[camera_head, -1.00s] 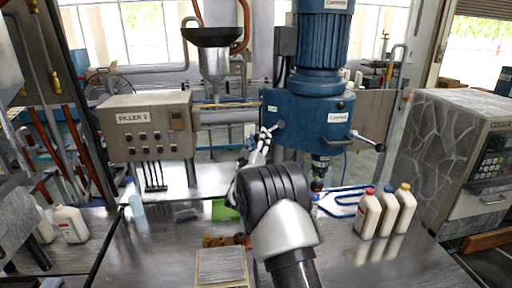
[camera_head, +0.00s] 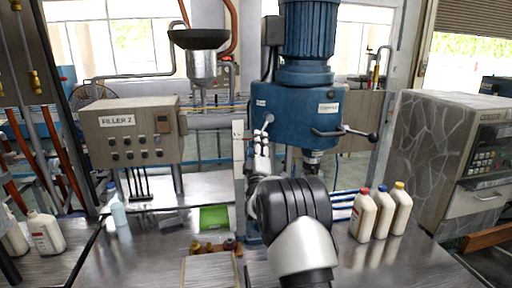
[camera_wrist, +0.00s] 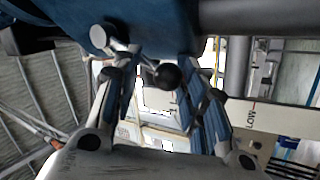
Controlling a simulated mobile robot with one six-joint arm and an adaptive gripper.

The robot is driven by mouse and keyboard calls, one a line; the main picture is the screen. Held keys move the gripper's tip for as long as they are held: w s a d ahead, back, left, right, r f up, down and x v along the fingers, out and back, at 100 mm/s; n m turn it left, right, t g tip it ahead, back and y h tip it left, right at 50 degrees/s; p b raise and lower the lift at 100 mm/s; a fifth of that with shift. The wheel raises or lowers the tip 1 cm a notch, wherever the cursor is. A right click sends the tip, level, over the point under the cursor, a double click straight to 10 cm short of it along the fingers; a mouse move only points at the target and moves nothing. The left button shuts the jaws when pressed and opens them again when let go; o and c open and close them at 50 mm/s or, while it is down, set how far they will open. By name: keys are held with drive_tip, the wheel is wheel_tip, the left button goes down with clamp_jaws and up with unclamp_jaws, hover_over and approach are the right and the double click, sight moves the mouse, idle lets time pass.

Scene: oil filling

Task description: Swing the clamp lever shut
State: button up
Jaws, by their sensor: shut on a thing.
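The clamp lever (camera_head: 268,119) is a short metal rod on the left part of the blue machine head (camera_head: 295,112). In the wrist view the lever (camera_wrist: 118,48) comes out of a round metal hub and ends in a black ball knob (camera_wrist: 167,75). My gripper (camera_head: 263,133) reaches up to the lever from below. In the wrist view, my two fingers stand on either side of the knob, closed in around the lever end. The exact contact on the knob is hard to see. In the head view my wrist hides part of the machine column.
A second handle (camera_head: 357,133) with a black end sticks out on the machine's right. Bottles (camera_head: 382,212) with coloured caps stand right of my arm. A green pad (camera_head: 214,217) lies on the bench. The FILLER 2 box (camera_head: 130,138) and funnel (camera_head: 201,65) are to the left.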

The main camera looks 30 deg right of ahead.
drive_tip(key=shift+d+r, duration=0.1)
drive_tip(key=shift+r, duration=0.1)
drive_tip(key=o, duration=0.7)
drive_tip(key=shift+d+f, duration=0.1)
drive_tip(key=shift+f, duration=0.05)
drive_tip(key=shift+f, duration=0.1)
drive_tip(key=v, duration=1.2)
drive_tip(key=shift+w, duration=0.1)
